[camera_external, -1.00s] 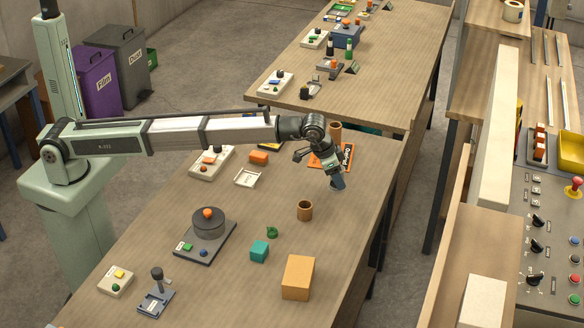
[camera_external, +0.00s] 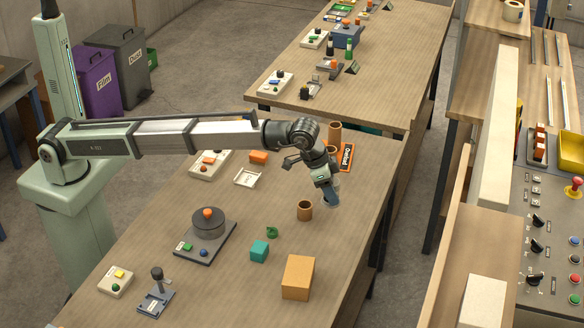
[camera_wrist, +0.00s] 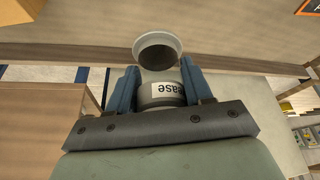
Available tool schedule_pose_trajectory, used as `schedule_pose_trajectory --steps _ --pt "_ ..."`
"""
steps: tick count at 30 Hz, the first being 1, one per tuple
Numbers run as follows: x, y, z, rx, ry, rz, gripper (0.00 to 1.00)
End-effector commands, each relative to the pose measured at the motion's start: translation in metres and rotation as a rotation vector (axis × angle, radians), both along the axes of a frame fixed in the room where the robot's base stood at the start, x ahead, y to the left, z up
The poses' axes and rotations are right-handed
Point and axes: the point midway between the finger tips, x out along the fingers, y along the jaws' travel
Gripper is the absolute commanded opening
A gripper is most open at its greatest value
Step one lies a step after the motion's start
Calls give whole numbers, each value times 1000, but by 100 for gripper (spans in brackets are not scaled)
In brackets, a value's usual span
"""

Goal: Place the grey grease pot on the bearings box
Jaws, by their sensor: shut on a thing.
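My gripper (camera_external: 329,186) is shut on the grey grease pot (camera_external: 331,200), above the right side of the near table. In the wrist view the pot (camera_wrist: 161,93) sits between the two blue fingers, with its round rim facing up in the picture and a white label partly reading "ease". An orange-tan box (camera_external: 298,278) stands on the table, below and left of my gripper in the picture and apart from it. No label on this box is readable, so I cannot tell whether it is the bearings box.
A brown cup (camera_external: 305,210) stands close to the left of the held pot. A teal cube (camera_external: 259,251) and a small green part (camera_external: 272,232) lie left of the orange-tan box. An orange sign (camera_external: 347,157) and a brown cylinder (camera_external: 335,131) are behind my gripper.

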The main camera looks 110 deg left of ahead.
Motion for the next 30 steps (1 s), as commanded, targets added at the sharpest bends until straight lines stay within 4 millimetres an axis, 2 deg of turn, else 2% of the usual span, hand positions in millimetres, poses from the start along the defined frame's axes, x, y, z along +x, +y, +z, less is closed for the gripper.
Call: schedule_pose_trajectory --steps 1,9,15,18,19,25,30 --pt "3 -25 4 1 -1 -27 17" --pt "6 -140 26 0 -1 -152 17" --pt "0 -206 40 -1 -1 -228 17" --pt "-3 -227 48 -1 -2 -264 17" --pt "-4 -227 51 -1 -3 -279 17" --pt "-10 -227 42 -1 -1 -342 17" --pt "-10 -226 21 -1 1 -347 17"
